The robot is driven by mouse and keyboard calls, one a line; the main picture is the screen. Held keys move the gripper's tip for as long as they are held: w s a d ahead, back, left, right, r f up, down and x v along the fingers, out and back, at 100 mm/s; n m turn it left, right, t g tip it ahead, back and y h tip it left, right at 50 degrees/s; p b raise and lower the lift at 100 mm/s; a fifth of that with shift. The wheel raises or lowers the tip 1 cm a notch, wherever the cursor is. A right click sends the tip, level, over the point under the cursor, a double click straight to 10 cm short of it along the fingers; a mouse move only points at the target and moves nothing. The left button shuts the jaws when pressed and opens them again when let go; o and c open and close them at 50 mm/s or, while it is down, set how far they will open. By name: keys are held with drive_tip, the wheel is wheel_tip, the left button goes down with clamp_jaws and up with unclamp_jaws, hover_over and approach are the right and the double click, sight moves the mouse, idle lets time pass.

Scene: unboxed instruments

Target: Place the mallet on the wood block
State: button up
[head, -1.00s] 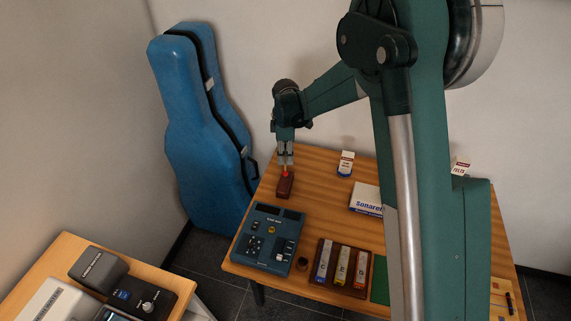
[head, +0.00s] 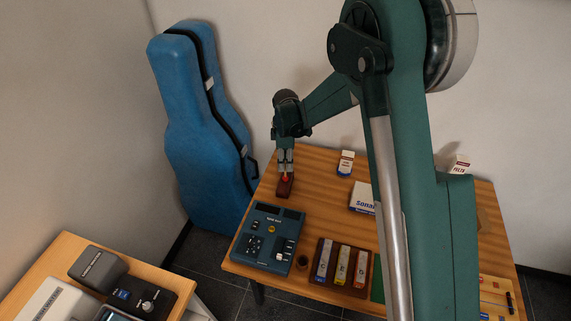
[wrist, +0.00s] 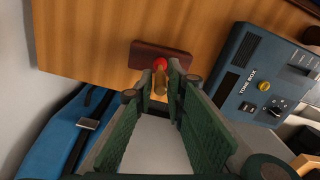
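The mallet has a round red head (wrist: 159,64) and a pale wooden handle, which runs up between my fingers in the wrist view. My gripper (wrist: 161,82) is shut on the handle, with the head beyond the fingertips. The wood block (wrist: 143,49) is a dark red-brown bar on the table, directly behind the mallet head in the wrist view. In the head view my gripper (head: 286,168) points down, with the red head of the mallet (head: 285,178) at the wood block (head: 284,190). I cannot tell whether the head touches the block.
The blue Tone Box (head: 267,238) stands close in front of the block. A small white box (head: 346,163) is to the right. A rack (head: 342,267) of labelled pieces and a small dark cup (head: 302,262) are nearer. A blue instrument case (head: 200,125) stands left of the table.

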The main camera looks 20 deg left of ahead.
drive_tip(key=shift+o, duration=0.9)
drive_tip(key=shift+r, duration=0.25)
wheel_tip(320, 180, up, 12)
idle(0.7)
